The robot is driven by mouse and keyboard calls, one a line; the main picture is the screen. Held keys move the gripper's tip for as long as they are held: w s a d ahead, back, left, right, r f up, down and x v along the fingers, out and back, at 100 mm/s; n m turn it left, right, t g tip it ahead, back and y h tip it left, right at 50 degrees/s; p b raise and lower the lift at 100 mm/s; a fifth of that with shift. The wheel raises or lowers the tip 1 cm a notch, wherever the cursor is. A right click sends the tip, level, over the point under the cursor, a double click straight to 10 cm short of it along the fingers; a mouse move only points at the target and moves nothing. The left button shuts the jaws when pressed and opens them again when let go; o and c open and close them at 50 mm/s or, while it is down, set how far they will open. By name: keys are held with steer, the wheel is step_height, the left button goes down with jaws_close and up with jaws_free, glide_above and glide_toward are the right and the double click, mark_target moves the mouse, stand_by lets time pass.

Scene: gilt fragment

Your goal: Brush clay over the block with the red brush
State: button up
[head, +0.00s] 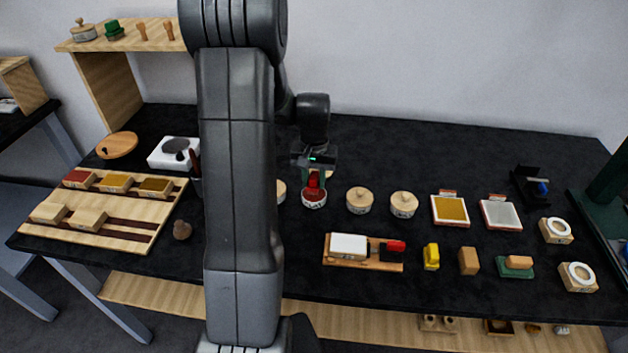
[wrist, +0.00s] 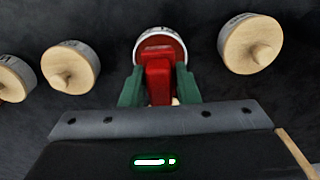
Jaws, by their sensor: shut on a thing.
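My gripper (head: 314,180) is shut on the red brush (head: 314,181) and holds it upright over a small open pot of red clay (head: 314,197). In the wrist view the red brush (wrist: 158,78) stands between the green fingers of my gripper (wrist: 159,86). Its lower end is at or in the open pot (wrist: 178,43); I cannot tell how deep. A block with a white top (head: 348,246) lies on a wooden board (head: 370,266), in front and to the right of the pot, apart from my gripper.
Lidded pots (head: 359,200) (head: 404,204) stand right of the open pot. A black piece with a red top (head: 394,248) sits at the board's right end. A yellow block (head: 431,257) and a brown block (head: 468,261) stand further right. My arm hides part of the table.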

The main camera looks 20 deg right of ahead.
mark_target(314, 175)
steer(key=shift+r+p, duration=1.5)
steer(key=shift+r, duration=0.95)
steer(key=shift+f, duration=0.1)
